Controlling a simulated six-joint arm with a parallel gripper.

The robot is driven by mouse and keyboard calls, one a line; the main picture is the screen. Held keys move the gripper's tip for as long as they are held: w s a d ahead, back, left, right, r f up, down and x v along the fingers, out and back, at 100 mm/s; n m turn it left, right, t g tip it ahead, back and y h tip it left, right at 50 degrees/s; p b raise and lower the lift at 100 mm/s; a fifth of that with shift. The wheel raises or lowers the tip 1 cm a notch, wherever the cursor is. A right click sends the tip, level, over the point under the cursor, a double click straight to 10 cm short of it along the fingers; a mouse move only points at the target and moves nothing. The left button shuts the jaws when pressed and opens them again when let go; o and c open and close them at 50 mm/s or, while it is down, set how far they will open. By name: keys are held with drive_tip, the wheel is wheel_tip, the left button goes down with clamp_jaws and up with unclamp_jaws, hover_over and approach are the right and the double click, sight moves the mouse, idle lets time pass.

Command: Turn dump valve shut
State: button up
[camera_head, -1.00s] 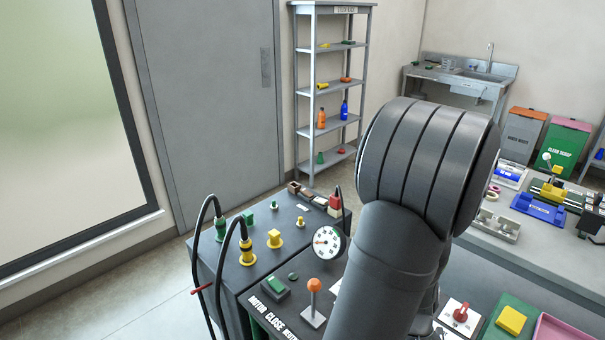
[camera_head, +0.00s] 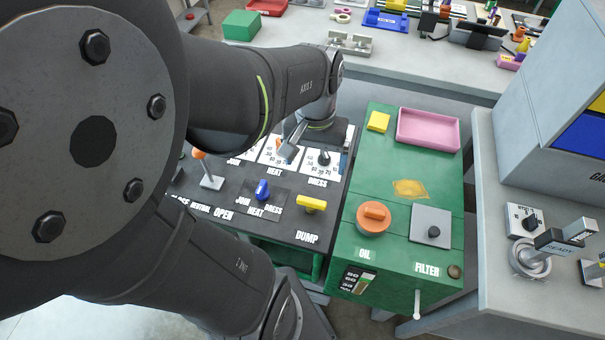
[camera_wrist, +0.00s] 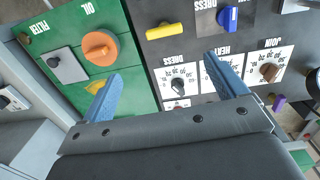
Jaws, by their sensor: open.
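The yellow dump valve handle (camera_head: 311,203) lies on the black control panel above the white DUMP label, near the panel's right edge. Its bar runs roughly across the picture. In the wrist view the yellow handle (camera_wrist: 166,31) is near the top, beyond the fingertips and apart from them. My gripper (camera_wrist: 163,84) is open and empty, with its two blue fingers spread over the panel and the green box. In the head view my gripper (camera_head: 292,138) is over the dial area, farther back than the handle, and partly hidden by my arm.
A blue lever (camera_head: 262,190) is left of the yellow handle. An orange-knobbed lever (camera_head: 203,168) stands farther left. The green box (camera_head: 376,268) on the right carries an orange OIL cap (camera_head: 374,218), a grey filter block (camera_head: 431,227) and a pink tray (camera_head: 428,130).

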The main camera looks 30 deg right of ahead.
sight(312, 201)
drive_tip(key=shift+m+t, duration=0.3)
drive_tip(key=shift+m, duration=0.3)
drive_tip(key=f, duration=1.5)
drive_tip(key=shift+s+a, duration=0.15)
drive_tip(key=shift+a, duration=0.1)
drive_tip(key=c, duration=1)
drive_tip(key=shift+o, duration=0.2)
